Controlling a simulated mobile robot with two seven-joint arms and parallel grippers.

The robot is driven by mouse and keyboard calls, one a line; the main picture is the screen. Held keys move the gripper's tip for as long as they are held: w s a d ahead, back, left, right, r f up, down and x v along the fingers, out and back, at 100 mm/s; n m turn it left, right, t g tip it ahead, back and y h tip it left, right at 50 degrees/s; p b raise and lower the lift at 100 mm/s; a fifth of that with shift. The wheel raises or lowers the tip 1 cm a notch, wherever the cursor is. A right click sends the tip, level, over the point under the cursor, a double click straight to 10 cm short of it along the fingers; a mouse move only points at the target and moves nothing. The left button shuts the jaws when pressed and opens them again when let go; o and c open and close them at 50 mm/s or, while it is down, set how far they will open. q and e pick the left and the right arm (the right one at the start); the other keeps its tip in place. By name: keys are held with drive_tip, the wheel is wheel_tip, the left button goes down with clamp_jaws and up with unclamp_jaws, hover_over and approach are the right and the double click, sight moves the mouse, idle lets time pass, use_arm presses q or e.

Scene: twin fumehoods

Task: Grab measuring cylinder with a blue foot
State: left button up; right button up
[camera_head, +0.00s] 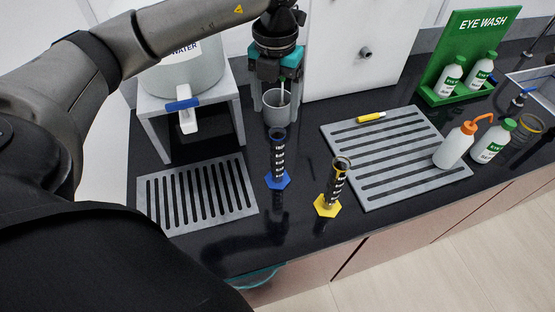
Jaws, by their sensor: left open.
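The measuring cylinder with a blue foot (278,181) stands upright on the dark bench, near the middle of the camera_head view. Its narrow dark tube carries white markings. A second cylinder with a yellow foot (327,207) stands to its right and nearer the front edge. My left gripper (277,78) is open and points down, above and behind the blue-footed cylinder and apart from it. A grey cup (272,112) with a pale stick shows just below the gripper; the gripper partly overlaps this area. My right gripper does not show.
A slotted grey rack (232,205) lies left of the blue-footed cylinder, and a larger one (385,183) lies right. A water tank stand (159,126) is at the left. An orange-tipped wash bottle (454,147) and green eye-wash stand (443,60) are at the right.

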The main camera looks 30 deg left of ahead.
sight(277, 148)
use_arm(q)
wheel_tip(277, 148, down, 7)
drive_tip(key=shift+f, duration=0.2)
drive_tip(key=shift+s+d+f+p, duration=0.15)
drive_tip(key=shift+f+p, duration=0.2)
drive_tip(key=shift+f, duration=1.05)
drive_tip(key=shift+w+d+f+p, duration=0.1)
drive_tip(key=shift+f+p, duration=0.25)
drive_tip(key=shift+f, duration=1)
clamp_jaws()
